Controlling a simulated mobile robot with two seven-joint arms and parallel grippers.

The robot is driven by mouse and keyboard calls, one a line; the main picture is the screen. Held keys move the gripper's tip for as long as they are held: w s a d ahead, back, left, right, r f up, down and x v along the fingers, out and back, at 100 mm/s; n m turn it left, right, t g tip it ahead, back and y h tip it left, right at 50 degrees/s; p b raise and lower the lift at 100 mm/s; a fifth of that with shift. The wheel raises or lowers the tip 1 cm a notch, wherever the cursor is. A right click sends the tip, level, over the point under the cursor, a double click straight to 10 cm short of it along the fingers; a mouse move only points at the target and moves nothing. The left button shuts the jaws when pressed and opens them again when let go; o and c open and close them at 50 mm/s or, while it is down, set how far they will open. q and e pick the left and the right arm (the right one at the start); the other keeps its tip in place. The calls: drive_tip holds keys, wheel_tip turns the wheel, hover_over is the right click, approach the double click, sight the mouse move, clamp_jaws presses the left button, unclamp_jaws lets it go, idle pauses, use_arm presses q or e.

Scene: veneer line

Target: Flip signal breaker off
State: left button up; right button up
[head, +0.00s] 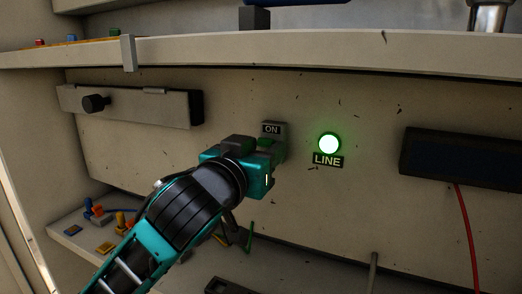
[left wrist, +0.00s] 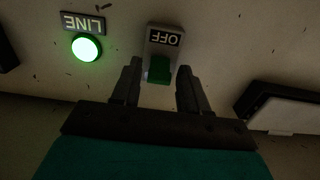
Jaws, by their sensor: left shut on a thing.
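The signal breaker (head: 272,128) is a small grey plate on the back panel, with an ON label at its top in the head view. In the left wrist view, which is upside down, its OFF label (left wrist: 164,38) shows at the opposite end. A green toggle (left wrist: 159,70) sticks out of the plate. My left gripper (head: 273,150) is at the breaker, its fingers (left wrist: 158,84) on either side of the toggle and shut on it. The gripper hides the lower plate in the head view. My right gripper is not in view.
A lit green lamp (head: 329,144) with a LINE label (head: 328,160) is right of the breaker. A dark box (head: 462,158) with a red wire is farther right. A bar with a black knob (head: 94,103) is at left. A shelf (head: 300,52) runs above.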

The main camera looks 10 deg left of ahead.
use_arm(q)
drive_tip(key=shift+w+f+t+h+b, duration=0.2)
drive_tip(key=shift+f+t+b, duration=0.3)
drive_tip(key=shift+t+b, duration=1.65)
drive_tip(key=shift+w+f+t+h+b, duration=0.1)
drive_tip(key=shift+f+t+h+b, duration=0.4)
drive_tip(key=shift+b, duration=3.25)
drive_tip(key=shift+w+f+t+h+b, duration=0.15)
drive_tip(key=shift+f+t+b, duration=0.4)
drive_tip(key=shift+t+b, duration=1.65)
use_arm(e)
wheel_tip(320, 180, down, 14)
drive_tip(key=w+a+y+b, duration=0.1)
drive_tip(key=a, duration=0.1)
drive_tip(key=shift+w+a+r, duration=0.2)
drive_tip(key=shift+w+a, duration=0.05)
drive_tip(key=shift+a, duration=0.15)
use_arm(q)
drive_tip(key=shift+g, duration=0.75)
drive_tip(key=shift+r, duration=0.1)
drive_tip(key=o, duration=1)
drive_tip(key=shift+d, duration=0.1)
drive_tip(key=shift+c, duration=0.2)
